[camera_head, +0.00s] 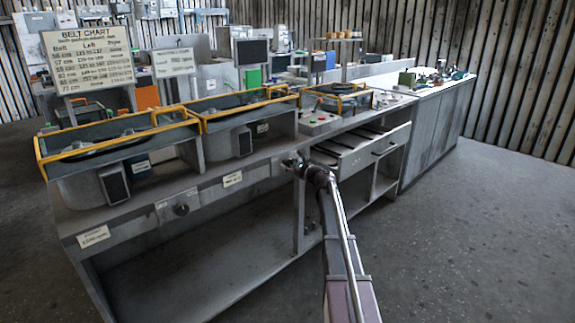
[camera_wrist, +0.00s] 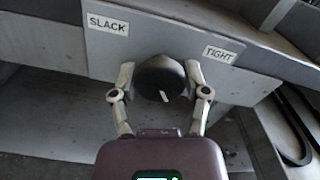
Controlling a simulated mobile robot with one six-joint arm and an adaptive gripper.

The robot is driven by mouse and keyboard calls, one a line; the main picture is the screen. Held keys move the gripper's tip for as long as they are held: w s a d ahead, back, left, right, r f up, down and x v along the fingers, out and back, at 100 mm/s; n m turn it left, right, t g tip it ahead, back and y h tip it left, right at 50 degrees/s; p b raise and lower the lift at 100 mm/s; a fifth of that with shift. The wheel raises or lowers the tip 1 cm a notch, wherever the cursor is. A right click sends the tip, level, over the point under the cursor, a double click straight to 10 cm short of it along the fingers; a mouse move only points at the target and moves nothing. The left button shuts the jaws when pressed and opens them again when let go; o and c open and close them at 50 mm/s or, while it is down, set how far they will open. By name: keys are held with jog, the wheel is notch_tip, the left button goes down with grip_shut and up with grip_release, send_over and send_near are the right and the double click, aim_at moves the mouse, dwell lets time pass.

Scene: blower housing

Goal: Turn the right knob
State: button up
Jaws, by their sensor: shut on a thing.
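The right knob (camera_wrist: 160,76) is a dark round knob on a grey panel (camera_wrist: 150,38), seen in the wrist view. A SLACK label (camera_wrist: 108,25) is at its upper left and a TIGHT label (camera_wrist: 221,55) at its right. A short white mark shows on the knob's lower part, toward my gripper. My gripper (camera_wrist: 161,80) has one finger on each side of the knob and is shut on it. In the head view my gripper (camera_head: 294,163) is at the bench front and hides this knob. The left knob (camera_head: 181,209) is on the front panel, clear of my arm.
The grey bench (camera_head: 205,188) carries yellow-edged housings (camera_head: 118,138) on top. An open drawer (camera_head: 362,152) juts out just right of my gripper. A button box (camera_head: 318,123) sits above it. A belt chart sign (camera_head: 88,58) stands at the left. The floor in front is clear.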

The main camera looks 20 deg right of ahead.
jog(key=n, duration=0.5)
jog(key=shift+a, duration=0.15)
jog(key=n, duration=0.5)
jog(key=shift+f, duration=0.1)
jog(key=n, duration=0.4)
jog(key=shift+s+n, duration=0.1)
jog(key=shift+n, duration=0.2)
jog(key=n, duration=0.4)
jog(key=shift+f, duration=0.1)
jog(key=shift+n, duration=0.3)
jog(key=o, duration=1.2)
jog(key=shift+c, duration=0.2)
